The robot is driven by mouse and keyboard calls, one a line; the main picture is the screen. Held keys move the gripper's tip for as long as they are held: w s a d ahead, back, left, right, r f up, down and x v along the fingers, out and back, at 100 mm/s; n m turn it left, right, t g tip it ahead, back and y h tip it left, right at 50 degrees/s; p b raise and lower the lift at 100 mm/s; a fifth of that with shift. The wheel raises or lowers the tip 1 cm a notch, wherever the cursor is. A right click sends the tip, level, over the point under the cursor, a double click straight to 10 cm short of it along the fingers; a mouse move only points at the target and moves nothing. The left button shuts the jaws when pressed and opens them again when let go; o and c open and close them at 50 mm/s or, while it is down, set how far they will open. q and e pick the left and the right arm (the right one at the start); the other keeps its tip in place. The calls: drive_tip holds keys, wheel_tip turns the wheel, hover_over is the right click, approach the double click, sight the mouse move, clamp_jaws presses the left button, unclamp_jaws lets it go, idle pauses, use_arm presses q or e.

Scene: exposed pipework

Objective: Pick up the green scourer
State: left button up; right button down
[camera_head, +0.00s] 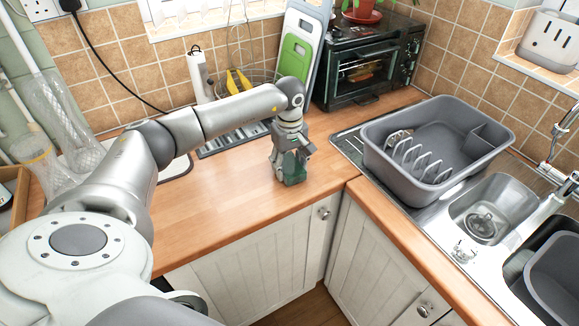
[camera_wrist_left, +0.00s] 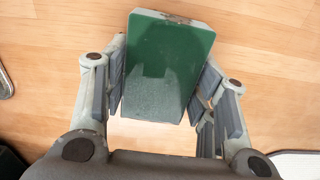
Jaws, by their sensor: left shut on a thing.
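The green scourer (camera_wrist_left: 167,65) is a dark green block in the left wrist view, lying between the two finger pads of my left gripper (camera_wrist_left: 165,95). Both pads touch its sides. In the head view my left gripper (camera_head: 292,168) points down at the wooden worktop (camera_head: 235,210), with the scourer (camera_head: 295,179) showing low between its fingers. I cannot tell whether the scourer rests on the worktop or is just above it. My right gripper is in neither view.
A grey dish tub (camera_head: 395,172) with a rack stands on the sink drainer to the right. A black toaster oven (camera_head: 362,70) and chopping boards (camera_head: 297,50) stand behind. A dark slatted tray (camera_head: 232,140) lies behind the arm. The worktop front is clear.

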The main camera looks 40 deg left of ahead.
use_arm(q)
wheel_tip(320, 180, up, 2)
drive_tip(key=shift+w+r, duration=0.1)
drive_tip(key=shift+r, duration=0.05)
drive_tip(key=s+d+r+b, duration=0.4)
drive_tip(key=s+d+r, duration=0.4)
drive_tip(key=s+r, duration=0.2)
drive_tip(key=shift+s+r+b, duration=0.15)
drive_tip(key=shift+s+b, duration=0.25)
drive_tip(key=shift+s, duration=0.5)
